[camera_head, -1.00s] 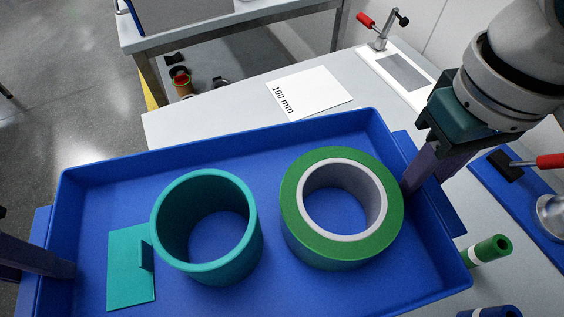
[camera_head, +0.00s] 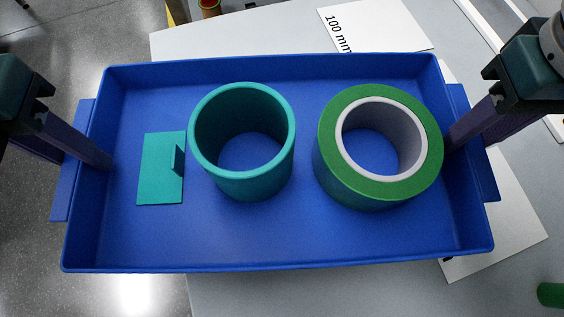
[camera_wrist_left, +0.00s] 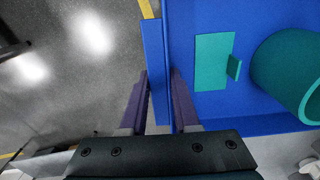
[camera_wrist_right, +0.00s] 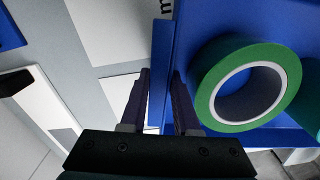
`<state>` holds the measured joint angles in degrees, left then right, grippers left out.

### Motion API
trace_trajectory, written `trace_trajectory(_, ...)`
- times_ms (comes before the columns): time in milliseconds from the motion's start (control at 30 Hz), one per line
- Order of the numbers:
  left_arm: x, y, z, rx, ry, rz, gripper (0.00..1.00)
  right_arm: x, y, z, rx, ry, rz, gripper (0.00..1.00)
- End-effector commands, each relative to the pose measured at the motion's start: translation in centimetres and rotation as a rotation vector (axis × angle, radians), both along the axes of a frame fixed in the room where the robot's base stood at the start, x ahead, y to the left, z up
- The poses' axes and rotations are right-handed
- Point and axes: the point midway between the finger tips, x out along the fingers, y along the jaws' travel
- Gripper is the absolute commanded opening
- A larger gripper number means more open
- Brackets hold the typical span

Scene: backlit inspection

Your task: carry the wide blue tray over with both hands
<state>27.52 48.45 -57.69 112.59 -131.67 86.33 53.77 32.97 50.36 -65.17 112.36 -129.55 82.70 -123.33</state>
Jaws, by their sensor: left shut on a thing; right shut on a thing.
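The wide blue tray (camera_head: 270,240) fills the middle of the head view, held between my two grippers. My left gripper (camera_head: 100,158) is shut on the tray's left end wall, with one finger on each side of it in the left wrist view (camera_wrist_left: 158,85). My right gripper (camera_head: 455,140) is shut on the tray's right end wall, also straddled in the right wrist view (camera_wrist_right: 162,85). In the tray are a flat teal plate with a tab (camera_head: 155,180), an upright teal cylinder (camera_head: 245,183) and a green ring with a pale inner rim (camera_head: 335,180).
A pale grey table (camera_head: 240,295) lies under and behind the tray's right part. A white "100 mm" sheet (camera_head: 385,25) is behind the tray, and another white sheet (camera_head: 510,245) at right. A green cylinder (camera_head: 550,295) sits at bottom right. Grey floor (camera_head: 40,270) shows at left.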

Motion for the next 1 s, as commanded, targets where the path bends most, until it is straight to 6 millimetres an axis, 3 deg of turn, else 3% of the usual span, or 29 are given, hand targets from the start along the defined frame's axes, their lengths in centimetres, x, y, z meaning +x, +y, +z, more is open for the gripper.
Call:
trace_trajectory(267, 0.0, 0.1, -0.8, 0.004, 0.0, 0.001, 0.0, 0.1, -0.1, -0.8, -0.004, -0.003, -0.002, 0.0)
trace_trajectory(967, 0.0, 0.1, -5.7, 0.004, 0.0, 0.001, 0.0, 0.1, -0.1, -5.7, -0.004, -0.004, -0.002, 0.0)
trace_trajectory(1000, 0.0, 0.1, -5.6, 0.005, 0.001, 0.001, 0.32, 0.1, -0.2, -5.5, -0.005, -0.002, -0.002, 0.32)
